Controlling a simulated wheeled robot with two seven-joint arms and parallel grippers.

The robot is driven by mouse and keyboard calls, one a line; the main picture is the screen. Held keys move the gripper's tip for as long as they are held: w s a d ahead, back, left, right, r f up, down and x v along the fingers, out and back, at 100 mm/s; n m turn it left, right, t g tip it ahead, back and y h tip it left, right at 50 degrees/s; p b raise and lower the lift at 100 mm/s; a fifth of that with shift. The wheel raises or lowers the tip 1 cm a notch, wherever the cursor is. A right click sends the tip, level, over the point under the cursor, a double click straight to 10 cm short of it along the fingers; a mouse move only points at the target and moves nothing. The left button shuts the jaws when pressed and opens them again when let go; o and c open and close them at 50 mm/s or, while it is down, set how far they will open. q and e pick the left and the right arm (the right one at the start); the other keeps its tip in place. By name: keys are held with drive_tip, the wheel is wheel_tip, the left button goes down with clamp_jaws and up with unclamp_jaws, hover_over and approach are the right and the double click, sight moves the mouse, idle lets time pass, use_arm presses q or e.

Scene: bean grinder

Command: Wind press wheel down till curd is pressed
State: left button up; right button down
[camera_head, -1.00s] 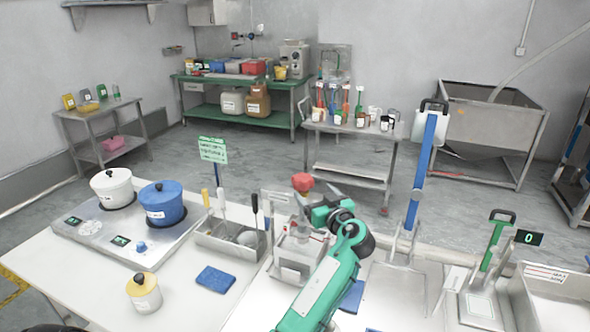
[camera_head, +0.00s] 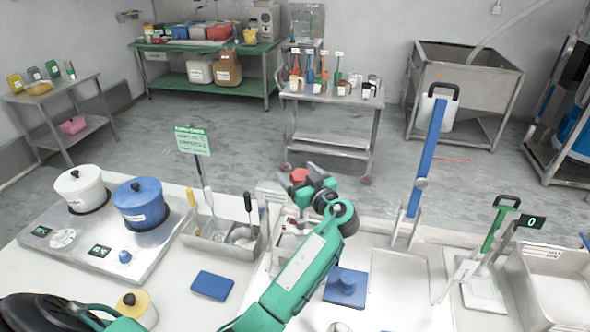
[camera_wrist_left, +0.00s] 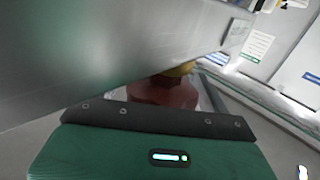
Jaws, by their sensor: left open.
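The red press wheel (camera_head: 299,175) tops the small metal press (camera_head: 284,243), which is partly hidden behind my left arm. My left gripper (camera_head: 306,181) is open at the wheel, with its fingers close around or beside it; I cannot tell whether they touch it. In the left wrist view the red wheel (camera_wrist_left: 165,92) shows between a large grey surface and the dark finger pad. The curd is not visible. My right gripper is not in view.
A metal caddy with tools (camera_head: 222,238) stands left of the press. A blue sponge (camera_head: 212,285) and a blue block (camera_head: 345,287) lie in front. A tall blue-handled device (camera_head: 428,157) stands right. White and blue pots (camera_head: 141,204) stand on the hob at left.

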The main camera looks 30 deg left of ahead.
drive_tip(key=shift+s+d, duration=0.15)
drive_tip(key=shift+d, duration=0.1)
use_arm(q)
drive_tip(key=c, duration=1)
drive_tip(key=shift+o, duration=0.2)
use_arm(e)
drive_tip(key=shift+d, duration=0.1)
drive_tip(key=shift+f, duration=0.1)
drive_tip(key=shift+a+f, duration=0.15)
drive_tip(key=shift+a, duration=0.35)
use_arm(q)
drive_tip(key=shift+t+b, duration=0.3)
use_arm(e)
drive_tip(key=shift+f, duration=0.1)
